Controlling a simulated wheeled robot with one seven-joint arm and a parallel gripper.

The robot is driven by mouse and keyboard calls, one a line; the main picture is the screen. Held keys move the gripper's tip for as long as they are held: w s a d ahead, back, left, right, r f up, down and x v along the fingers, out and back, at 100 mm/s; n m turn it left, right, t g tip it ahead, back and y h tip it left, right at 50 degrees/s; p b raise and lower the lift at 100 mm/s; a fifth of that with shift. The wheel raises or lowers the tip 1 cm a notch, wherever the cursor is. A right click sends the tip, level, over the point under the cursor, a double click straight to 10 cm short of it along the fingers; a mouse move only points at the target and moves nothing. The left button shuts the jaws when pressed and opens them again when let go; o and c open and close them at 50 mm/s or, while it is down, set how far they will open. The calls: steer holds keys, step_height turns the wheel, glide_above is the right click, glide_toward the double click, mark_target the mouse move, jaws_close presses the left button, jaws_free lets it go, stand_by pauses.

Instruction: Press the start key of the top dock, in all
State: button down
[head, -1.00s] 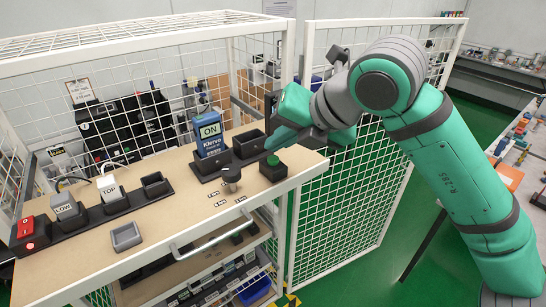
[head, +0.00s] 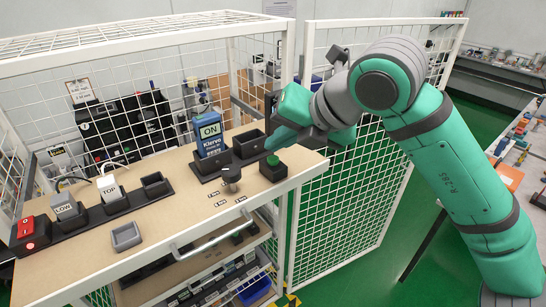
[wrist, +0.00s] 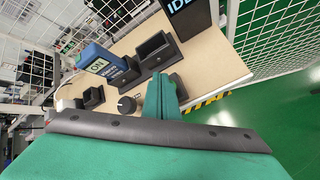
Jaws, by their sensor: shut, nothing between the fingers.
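The top dock (head: 205,173) stands on the bench top. It holds a blue tester (head: 209,145) whose screen reads ON, beside an empty bay. A green key (head: 273,160) on a black box (head: 273,173) sits in front of the dock, to the right of a dark knob (head: 231,174). My gripper (head: 271,143) is shut and empty, above and behind the green key in the head view. A gap seems to show between them. In the wrist view, my shut fingers (wrist: 161,90) cover the green key; the blue tester (wrist: 97,60) and knob (wrist: 126,104) show to their left.
A small grey tray (head: 126,236) lies in front. White mesh panels (head: 350,200) stand close. A display reading IDLE (wrist: 183,12) shows in the wrist view.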

steer(key=shift+f, duration=0.15)
stand_by(0.5)
steer(key=shift+f, duration=0.25)
steer(key=shift+f, duration=0.45)
stand_by(0.8)
steer(key=shift+r, duration=0.9)
steer(key=shift+r, duration=2.5)
steer(key=shift+w, duration=0.1)
